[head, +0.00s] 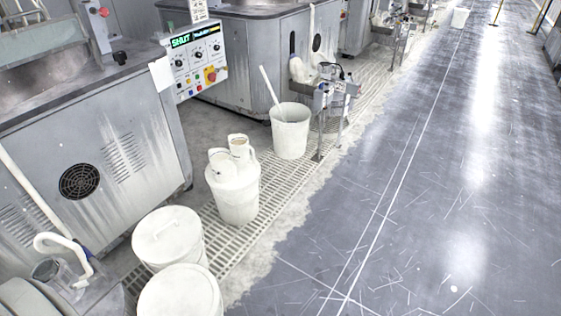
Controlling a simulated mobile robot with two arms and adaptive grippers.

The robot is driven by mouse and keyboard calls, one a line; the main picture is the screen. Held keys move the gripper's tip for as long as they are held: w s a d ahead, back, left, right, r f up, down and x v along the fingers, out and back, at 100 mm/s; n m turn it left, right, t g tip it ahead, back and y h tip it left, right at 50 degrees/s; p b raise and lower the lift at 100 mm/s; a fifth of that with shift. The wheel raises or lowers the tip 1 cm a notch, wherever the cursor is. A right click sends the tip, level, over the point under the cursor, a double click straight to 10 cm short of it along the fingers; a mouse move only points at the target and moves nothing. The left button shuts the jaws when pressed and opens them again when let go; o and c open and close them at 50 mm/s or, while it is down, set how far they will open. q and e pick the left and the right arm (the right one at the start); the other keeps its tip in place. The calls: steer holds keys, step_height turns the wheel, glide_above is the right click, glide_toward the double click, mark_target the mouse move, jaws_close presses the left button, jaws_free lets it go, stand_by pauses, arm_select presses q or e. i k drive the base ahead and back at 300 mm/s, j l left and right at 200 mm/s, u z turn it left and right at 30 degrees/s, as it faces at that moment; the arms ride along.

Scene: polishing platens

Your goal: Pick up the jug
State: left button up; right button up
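Two whitish jugs stand close together on top of a white bucket (238,205) in the middle of the head view. The front left jug (221,167) partly overlaps the rear right jug (240,148), which has a handle showing on its right side. Their lower parts blend with the bucket top, so I cannot tell exactly how they rest. I cannot tell which of the two the task means. Neither of my grippers is in view.
Two lidded white buckets (168,238) (180,292) stand in front. An open bucket (290,132) with a stick stands behind, near a metal stand (335,95). Grey machines with a control panel (198,62) line the left. The dark floor (420,200) at right is clear.

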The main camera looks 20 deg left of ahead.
mark_target(220, 158)
steer(key=i+l+u, duration=0.1)
steer(key=i, duration=0.25)
steer(key=i+l+u, duration=0.15)
steer(key=i, duration=0.25)
steer(key=i+l+u, duration=0.1)
steer(key=i+l, duration=0.15)
steer(key=i, duration=0.1)
